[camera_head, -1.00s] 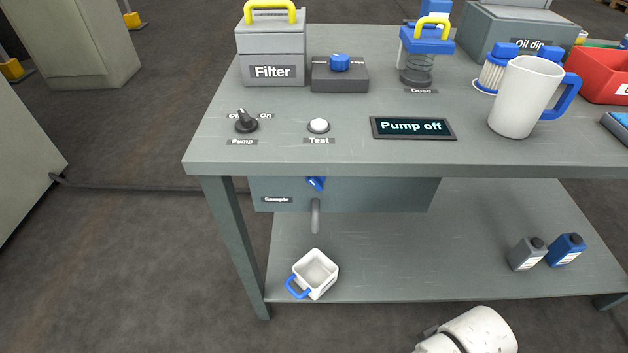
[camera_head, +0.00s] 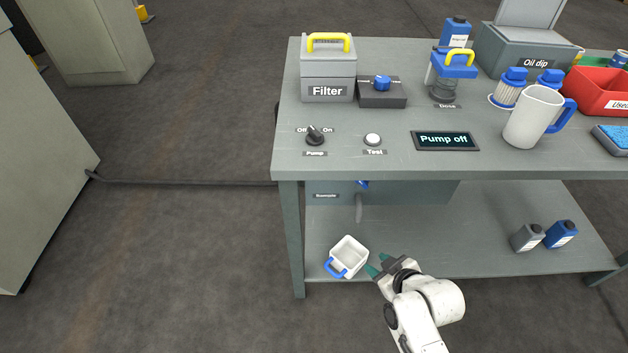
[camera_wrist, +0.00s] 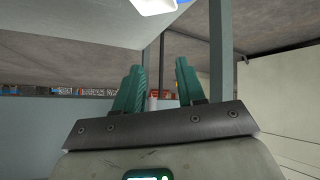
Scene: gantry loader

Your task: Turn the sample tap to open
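The sample tap (camera_head: 363,185) shows as a blue handle under the front edge of the bench top, mostly hidden by that edge. Its grey spout (camera_head: 359,209) hangs down from the box labelled Sample (camera_head: 410,192). A white square cup (camera_head: 348,251) with a blue handle stands below the spout on the lower shelf's front edge. My gripper (camera_head: 373,263) is just right of the cup and lower than the tap, its green fingers apart. In the wrist view my gripper (camera_wrist: 158,85) is open with nothing between the fingers.
The bench top (camera_head: 500,157) overhangs the tap. On it are a pump switch (camera_head: 315,137), a test button (camera_head: 373,139), a display (camera_head: 445,140) reading "Pump off" and a white mug (camera_head: 533,116). Two bottles (camera_head: 545,236) stand on the lower shelf at right.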

